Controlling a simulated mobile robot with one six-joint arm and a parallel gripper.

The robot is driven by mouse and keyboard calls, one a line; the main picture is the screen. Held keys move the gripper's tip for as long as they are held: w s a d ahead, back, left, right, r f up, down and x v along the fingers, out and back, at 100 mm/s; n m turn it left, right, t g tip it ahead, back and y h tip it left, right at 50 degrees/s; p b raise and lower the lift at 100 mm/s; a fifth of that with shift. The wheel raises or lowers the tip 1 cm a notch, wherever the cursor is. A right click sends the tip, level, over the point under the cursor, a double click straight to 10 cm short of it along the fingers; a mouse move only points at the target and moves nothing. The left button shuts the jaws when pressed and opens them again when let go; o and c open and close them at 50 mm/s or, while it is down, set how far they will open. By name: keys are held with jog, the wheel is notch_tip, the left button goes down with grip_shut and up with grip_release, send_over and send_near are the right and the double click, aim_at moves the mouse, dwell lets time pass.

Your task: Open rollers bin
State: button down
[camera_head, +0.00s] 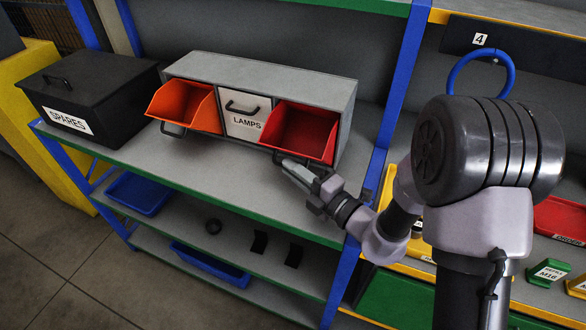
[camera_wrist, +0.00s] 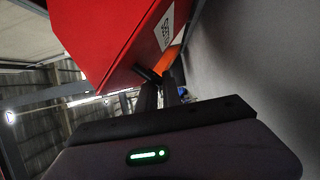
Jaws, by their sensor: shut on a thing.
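A grey cabinet (camera_head: 262,75) on the shelf has three tilt-out bins. The red bin (camera_head: 302,130) at its right is tilted out and open at the top; its inside shows empty as far as I can see. Its label (camera_wrist: 165,28) shows only at an angle in the wrist view and cannot be read, so I cannot confirm it is the rollers bin. My gripper (camera_head: 286,163) is at the red bin's lower front edge, shut on its dark handle (camera_wrist: 148,74), which the fingers mostly hide. The red bin also fills the wrist view's upper part (camera_wrist: 110,40).
The orange bin (camera_head: 188,106) at the left is tilted out too; the white LAMPS bin (camera_head: 243,112) between them is closed. A black SPARES box (camera_head: 88,95) stands left. The shelf (camera_head: 200,165) is clear in front. A blue upright (camera_head: 395,95) stands close right.

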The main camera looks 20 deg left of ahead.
jog(key=c, duration=1.8)
grip_release()
jog(key=shift+w, duration=0.1)
jog(key=shift+d, duration=0.15)
jog(key=p+v, duration=0.2)
jog(key=v, duration=1.5)
jog(key=shift+d, duration=0.1)
